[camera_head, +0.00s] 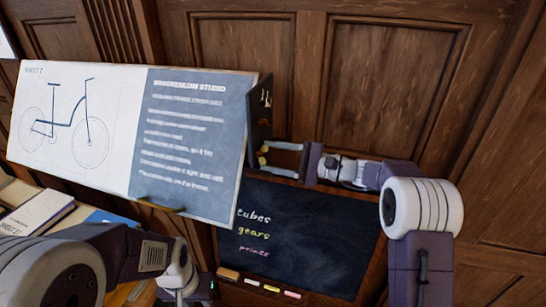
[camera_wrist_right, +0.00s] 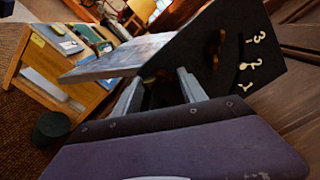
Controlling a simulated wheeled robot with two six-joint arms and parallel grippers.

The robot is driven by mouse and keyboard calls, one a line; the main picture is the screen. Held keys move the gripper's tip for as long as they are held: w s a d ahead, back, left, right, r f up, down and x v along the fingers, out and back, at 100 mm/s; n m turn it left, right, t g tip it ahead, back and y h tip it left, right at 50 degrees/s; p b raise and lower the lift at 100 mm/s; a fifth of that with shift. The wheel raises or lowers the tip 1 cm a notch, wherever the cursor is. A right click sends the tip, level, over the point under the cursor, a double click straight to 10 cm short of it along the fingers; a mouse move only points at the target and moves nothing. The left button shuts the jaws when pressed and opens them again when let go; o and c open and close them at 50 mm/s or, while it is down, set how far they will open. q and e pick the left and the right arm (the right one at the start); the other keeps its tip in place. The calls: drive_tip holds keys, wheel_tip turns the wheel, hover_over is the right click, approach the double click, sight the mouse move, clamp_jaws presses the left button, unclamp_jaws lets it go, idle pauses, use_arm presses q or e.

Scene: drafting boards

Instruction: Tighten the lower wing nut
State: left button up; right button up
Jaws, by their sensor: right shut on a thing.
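The drafting board (camera_head: 190,135) is tilted, with a dark side plate (camera_head: 261,110) at its right edge. My right gripper (camera_head: 264,158) is shut at the lower part of that plate, its two fingers either side of a small brass-coloured piece, taken as the lower wing nut (camera_head: 262,161). In the right wrist view the fingers (camera_wrist_right: 158,84) reach to the dark plate (camera_wrist_right: 250,45), with pale marks 1, 2 and 3 on it; the nut between the tips is too dark to make out. My left gripper (camera_head: 187,286) is low at the bottom, away from the plate, its fingertips unclear.
A chalkboard (camera_head: 310,235) stands below the right gripper, with chalks (camera_head: 271,288) and an eraser (camera_head: 228,273) on its ledge. A book (camera_head: 38,213) lies at the lower left. Wooden panelling (camera_head: 380,90) closes off the back.

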drive_tip(key=shift+m+p, duration=3.2)
drive_tip(key=shift+m, duration=2.9)
drive_tip(key=o, duration=1.4)
drive_tip(key=shift+c, duration=0.2)
drive_tip(key=b+v, duration=0.4)
drive_tip(key=v, duration=0.5)
